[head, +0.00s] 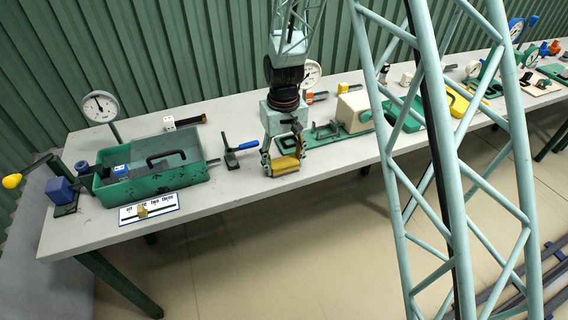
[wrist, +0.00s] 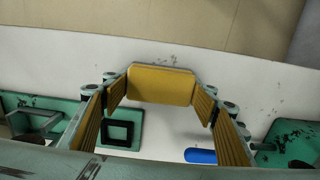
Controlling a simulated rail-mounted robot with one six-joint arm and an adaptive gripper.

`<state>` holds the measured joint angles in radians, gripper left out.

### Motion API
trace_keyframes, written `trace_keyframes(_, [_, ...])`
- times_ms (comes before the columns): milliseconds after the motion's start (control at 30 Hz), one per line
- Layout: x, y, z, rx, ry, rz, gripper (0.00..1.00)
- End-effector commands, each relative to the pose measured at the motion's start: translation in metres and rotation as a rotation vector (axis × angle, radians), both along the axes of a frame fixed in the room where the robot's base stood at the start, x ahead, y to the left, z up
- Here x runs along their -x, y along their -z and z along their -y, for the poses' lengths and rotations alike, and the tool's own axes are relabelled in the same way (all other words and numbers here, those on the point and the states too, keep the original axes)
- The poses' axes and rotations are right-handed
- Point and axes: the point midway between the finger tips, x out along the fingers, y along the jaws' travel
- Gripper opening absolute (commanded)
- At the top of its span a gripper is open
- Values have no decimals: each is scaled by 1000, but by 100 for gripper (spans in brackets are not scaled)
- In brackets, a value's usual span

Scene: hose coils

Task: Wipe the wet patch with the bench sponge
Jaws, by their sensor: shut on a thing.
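My gripper (head: 282,168) is low over the front part of the bench (head: 232,193), between the green toolbox and the green fixtures. It is shut on the yellow sponge (wrist: 161,85), a block that sits between the ribbed finger pads in the wrist view. The sponge's yellow also shows at the gripper in the head view (head: 286,163). I cannot tell whether the sponge touches the bench top. I cannot make out a wet patch clearly; only small dark specks show on the pale surface near the sponge in the wrist view.
A blue-handled clamp (head: 240,148) stands close left of my gripper. A green base (wrist: 121,128) and a cream block (head: 354,110) are to the right. The bench's front edge is near.

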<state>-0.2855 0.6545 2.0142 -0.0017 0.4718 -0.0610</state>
Motion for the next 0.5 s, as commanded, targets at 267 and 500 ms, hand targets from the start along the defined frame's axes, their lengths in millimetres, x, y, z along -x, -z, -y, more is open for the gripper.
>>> trace_keyframes(267, [-13, 0, -5, 0, 0, 1, 45])
trace_keyframes(500, [-25, -1, -10, 0, 0, 1, 45])
